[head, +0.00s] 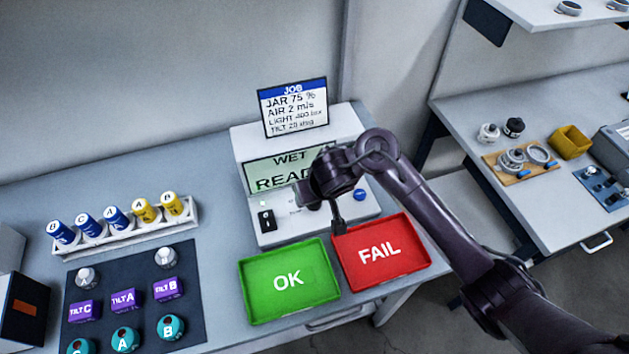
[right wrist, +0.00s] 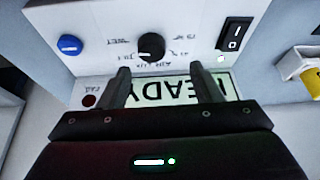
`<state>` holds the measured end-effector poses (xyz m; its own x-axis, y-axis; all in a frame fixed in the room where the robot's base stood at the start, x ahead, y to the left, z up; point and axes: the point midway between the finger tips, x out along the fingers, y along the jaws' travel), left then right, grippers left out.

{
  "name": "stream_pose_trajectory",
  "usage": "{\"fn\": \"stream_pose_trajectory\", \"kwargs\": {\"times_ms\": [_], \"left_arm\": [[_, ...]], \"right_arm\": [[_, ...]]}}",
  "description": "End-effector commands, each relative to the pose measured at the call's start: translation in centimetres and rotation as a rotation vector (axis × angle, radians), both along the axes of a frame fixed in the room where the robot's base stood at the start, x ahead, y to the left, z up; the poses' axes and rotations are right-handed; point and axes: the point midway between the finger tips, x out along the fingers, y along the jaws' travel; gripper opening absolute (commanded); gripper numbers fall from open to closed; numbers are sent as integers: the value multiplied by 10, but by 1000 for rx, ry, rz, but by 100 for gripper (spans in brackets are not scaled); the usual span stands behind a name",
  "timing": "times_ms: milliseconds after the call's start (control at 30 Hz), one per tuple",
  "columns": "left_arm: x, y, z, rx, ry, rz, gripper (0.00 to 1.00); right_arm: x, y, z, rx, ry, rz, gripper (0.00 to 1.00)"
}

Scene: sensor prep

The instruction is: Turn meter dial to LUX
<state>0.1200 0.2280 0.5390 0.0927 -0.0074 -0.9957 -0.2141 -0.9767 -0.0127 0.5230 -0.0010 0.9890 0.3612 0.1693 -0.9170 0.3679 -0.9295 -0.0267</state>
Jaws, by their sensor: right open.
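The meter (head: 348,118) is a white console on the bench. Its green screen (head: 262,178) reads WET and READY, partly covered by my right arm. In the right wrist view the black round dial (right wrist: 151,47) sits on the white panel, with small upside-down labels around it; I cannot tell its pointer's exact mark. My right gripper (right wrist: 162,75) is open and empty, its two fingers spread in front of the panel, apart from the dial. In the head view the right gripper (head: 325,195) hides the dial. My left gripper is not in view.
A black rocker switch (right wrist: 235,34) and a blue button (right wrist: 69,45) flank the dial. A green OK tray (head: 255,300) and a red FAIL tray (head: 400,262) lie in front of the meter. A job card (head: 293,107) stands on top. A bottle rack (head: 130,235) is left.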

Motion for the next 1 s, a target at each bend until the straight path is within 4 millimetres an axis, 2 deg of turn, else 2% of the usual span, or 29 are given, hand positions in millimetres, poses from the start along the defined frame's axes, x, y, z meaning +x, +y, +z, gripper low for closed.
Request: {"fn": "stream_pose_trajectory", "kwargs": {"times_ms": [167, 500, 700, 867, 1000], "left_arm": [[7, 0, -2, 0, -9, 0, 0], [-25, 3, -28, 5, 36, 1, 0], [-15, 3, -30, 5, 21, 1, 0], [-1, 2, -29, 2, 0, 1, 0], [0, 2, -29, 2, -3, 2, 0]], "right_arm": [[8, -8, -2, -33, 16, -17, 59], [25, -3, -50, -36, 17, -20, 59], [33, 1, -67, -34, 17, -19, 59], [34, 2, -69, -32, 16, -19, 59], [34, 2, -69, -32, 16, -19, 59]]}}
